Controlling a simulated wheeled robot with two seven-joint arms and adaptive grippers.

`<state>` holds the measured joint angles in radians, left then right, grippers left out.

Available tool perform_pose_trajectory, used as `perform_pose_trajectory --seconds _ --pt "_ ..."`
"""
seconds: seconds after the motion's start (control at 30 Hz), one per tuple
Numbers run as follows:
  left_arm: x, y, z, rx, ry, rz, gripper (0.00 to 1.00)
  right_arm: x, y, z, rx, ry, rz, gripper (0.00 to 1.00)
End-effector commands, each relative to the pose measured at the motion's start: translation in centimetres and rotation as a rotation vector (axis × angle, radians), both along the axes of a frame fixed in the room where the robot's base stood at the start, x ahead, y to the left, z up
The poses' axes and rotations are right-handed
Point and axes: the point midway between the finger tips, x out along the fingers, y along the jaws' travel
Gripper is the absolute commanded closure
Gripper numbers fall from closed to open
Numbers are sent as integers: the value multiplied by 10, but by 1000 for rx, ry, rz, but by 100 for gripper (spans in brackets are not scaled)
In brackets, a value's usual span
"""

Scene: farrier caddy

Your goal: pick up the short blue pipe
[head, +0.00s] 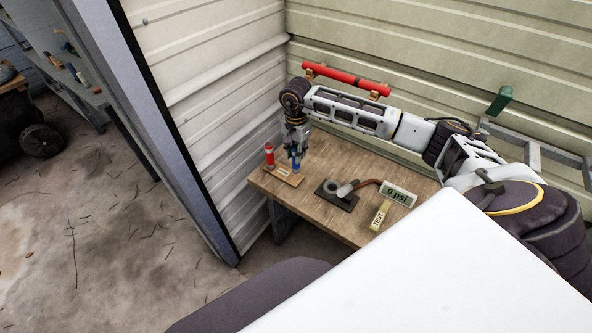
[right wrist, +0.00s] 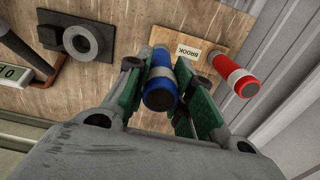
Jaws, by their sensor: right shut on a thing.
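The short blue pipe (head: 295,163) stands upright at the board's right side in the head view. In the right wrist view the blue pipe (right wrist: 159,88) has a pale band and sits between the green finger pads. My right gripper (head: 293,150) points down over it and is shut on it; it also shows in the right wrist view (right wrist: 160,85). The pipe's lower end is close to the small wooden board (head: 285,177); I cannot tell whether it touches. My left gripper is not in view.
A red pipe (head: 269,157) with a pale band stands on the board beside the blue one. A dark plate with a ring (head: 337,195), a "0 psi" display (head: 398,193) and a yellow TEST tag (head: 380,216) are on the table (head: 315,165). Metal walls stand close behind and left.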

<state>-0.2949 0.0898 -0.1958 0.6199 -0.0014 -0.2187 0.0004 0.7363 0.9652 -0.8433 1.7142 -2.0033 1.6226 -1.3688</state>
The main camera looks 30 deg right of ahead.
Motion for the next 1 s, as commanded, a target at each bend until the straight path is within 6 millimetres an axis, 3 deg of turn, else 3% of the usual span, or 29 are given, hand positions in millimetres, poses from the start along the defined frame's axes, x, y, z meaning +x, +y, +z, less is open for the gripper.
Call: perform_pose_trajectory --seconds 0.6,1.0 --pt "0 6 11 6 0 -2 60 0 0 23 -1 0 0 100" --pt "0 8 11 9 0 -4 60 0 0 24 0 0 0 100"
